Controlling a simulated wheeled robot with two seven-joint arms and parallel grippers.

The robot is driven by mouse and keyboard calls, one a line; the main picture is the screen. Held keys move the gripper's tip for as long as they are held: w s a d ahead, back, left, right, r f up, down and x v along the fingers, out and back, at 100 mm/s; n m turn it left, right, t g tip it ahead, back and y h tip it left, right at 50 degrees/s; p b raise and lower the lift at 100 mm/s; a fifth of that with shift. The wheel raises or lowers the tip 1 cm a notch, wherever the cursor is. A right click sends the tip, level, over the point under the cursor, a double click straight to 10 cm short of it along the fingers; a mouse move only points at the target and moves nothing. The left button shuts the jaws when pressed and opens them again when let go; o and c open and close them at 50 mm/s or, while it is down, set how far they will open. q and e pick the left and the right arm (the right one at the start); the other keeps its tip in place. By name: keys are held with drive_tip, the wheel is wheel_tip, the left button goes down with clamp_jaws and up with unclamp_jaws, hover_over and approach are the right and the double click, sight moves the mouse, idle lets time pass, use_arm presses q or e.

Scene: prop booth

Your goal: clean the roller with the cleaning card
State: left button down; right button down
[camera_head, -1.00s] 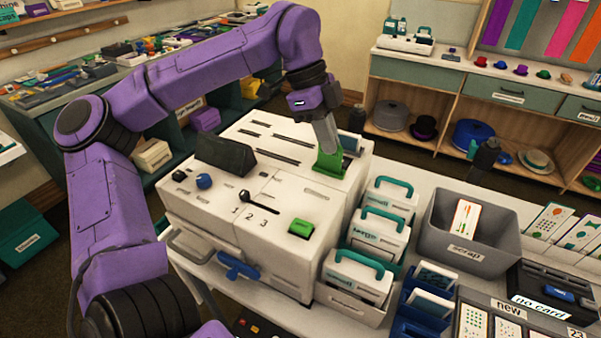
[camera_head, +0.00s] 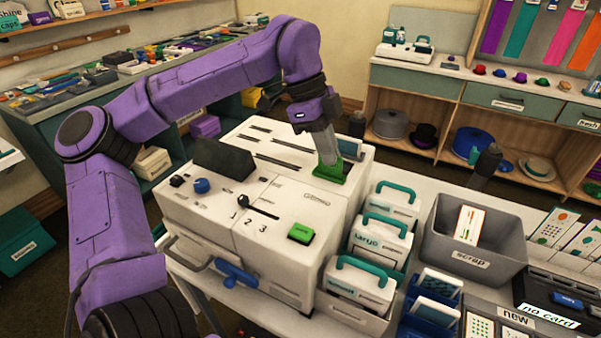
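My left gripper (camera_head: 327,156) reaches down over the back right of the white machine (camera_head: 270,225). Its grey fingers end at a green piece (camera_head: 333,173) on the machine's top. I cannot tell whether the fingers are shut on something, or whether the green piece is part of the machine. The roller is not visible, and I cannot pick out the cleaning card. The machine has a black lever (camera_head: 244,201) near the 1 of a 1-2-3 slot, a green button (camera_head: 301,233) and a blue front handle (camera_head: 236,274).
Boxes with teal handles (camera_head: 384,235) stand right of the machine. Beyond them is a grey scrap bin (camera_head: 473,259) with a printed card (camera_head: 469,224) in it. A dark "no card" box (camera_head: 556,297) sits at the right.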

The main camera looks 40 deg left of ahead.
use_arm(q)
drive_tip(key=shift+r+p, duration=1.9)
drive_tip(key=shift+r, duration=1.3)
wheel_tip(320, 180, up, 4)
drive_tip(key=p, duration=0.3)
drive_tip(key=shift+r, duration=0.25)
